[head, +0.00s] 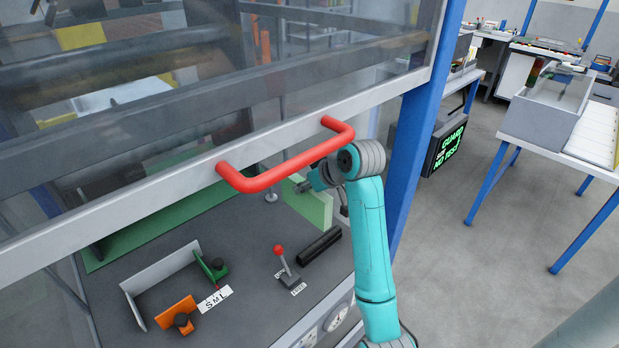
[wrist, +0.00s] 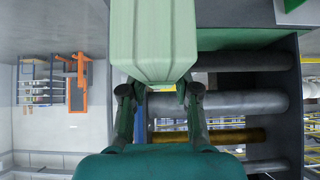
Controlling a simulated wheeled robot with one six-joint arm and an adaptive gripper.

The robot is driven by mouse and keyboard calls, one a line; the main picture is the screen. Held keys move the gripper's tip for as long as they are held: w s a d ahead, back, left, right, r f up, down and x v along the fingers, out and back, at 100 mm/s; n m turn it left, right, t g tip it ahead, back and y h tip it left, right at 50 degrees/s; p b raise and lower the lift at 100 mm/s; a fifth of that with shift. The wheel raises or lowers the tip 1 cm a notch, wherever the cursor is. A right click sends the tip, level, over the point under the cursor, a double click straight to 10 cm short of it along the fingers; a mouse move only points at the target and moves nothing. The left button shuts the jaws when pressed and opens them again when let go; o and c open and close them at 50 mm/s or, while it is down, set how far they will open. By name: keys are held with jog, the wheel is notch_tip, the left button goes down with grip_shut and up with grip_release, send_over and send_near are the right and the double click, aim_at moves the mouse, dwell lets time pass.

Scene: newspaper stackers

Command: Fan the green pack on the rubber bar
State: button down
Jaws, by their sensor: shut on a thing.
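The light green pack (head: 312,204) hangs at my gripper (head: 306,184) in the head view, behind the end of the red handle. In the wrist view my gripper (wrist: 159,92) is shut on the green pack (wrist: 154,40), with a finger on each side of its near end. The black rubber bar (head: 322,245) lies on the dark deck in front of and below the pack. The pack appears apart from the bar, but its lower edge is partly hidden by my arm.
A red guard handle (head: 285,164) crosses close to my wrist, below a clear guard (head: 330,65). On the deck (head: 240,318) stand a red-knobbed lever (head: 284,262), a white plate (head: 160,268), and green (head: 215,268) and orange (head: 176,313) stops. A blue post (head: 420,130) rises at right.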

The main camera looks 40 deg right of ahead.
aim_at(317, 212)
jog(key=shift+f, duration=2.75)
jog(key=shift+f, duration=0.55)
jog(key=shift+s, duration=0.2)
jog(key=shift+s, duration=0.6)
jog(key=shift+s, duration=0.1)
jog(key=shift+s+d, duration=0.1)
jog(key=shift+s, duration=0.5)
jog(key=shift+s, duration=0.2)
jog(key=shift+s, duration=0.5)
jog(key=shift+s, duration=0.2)
